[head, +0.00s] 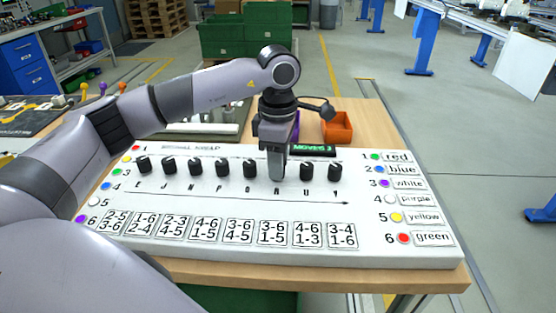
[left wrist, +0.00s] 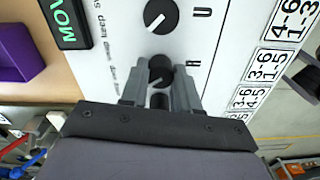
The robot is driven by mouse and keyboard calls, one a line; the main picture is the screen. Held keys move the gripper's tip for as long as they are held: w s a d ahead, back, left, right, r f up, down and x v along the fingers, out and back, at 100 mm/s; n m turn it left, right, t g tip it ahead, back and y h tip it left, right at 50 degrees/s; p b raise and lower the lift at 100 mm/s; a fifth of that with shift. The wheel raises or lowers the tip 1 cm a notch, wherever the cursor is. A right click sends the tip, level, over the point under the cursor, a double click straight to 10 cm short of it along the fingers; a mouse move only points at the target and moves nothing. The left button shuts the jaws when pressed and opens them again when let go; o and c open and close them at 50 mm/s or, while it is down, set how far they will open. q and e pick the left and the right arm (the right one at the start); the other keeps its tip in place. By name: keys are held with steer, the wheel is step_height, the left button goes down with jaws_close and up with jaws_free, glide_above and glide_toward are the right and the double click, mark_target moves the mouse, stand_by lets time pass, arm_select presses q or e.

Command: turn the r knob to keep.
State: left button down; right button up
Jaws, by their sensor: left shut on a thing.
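The white panel (head: 370,225) on the wooden table carries a row of black knobs with letters below. My left gripper (head: 277,177) reaches down from above onto the knob over the letter R. In the left wrist view the gripper's fingers (left wrist: 160,88) are on either side of the black r knob (left wrist: 160,66), shut on it. Its pointer mark is hidden, so its setting cannot be told. The u knob (head: 306,171) is beside it, and its white pointer line shows slanted in the left wrist view (left wrist: 160,15). My right gripper is not in view.
A green-lit display (head: 313,149) reading MOVES 3 sits behind the knobs. Number cards (head: 190,229) line the panel's front, and coloured dots with word labels stand at its right. An orange bin (head: 337,127) and a purple bin (left wrist: 18,55) stand behind the panel.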

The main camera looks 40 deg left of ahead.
arm_select(q)
steer(key=shift+r+n, duration=0.1)
steer(key=shift+n, duration=0.8)
steer(key=c, duration=0.8)
jaws_free()
step_height(320, 180, up, 7)
steer(key=shift+r, duration=0.1)
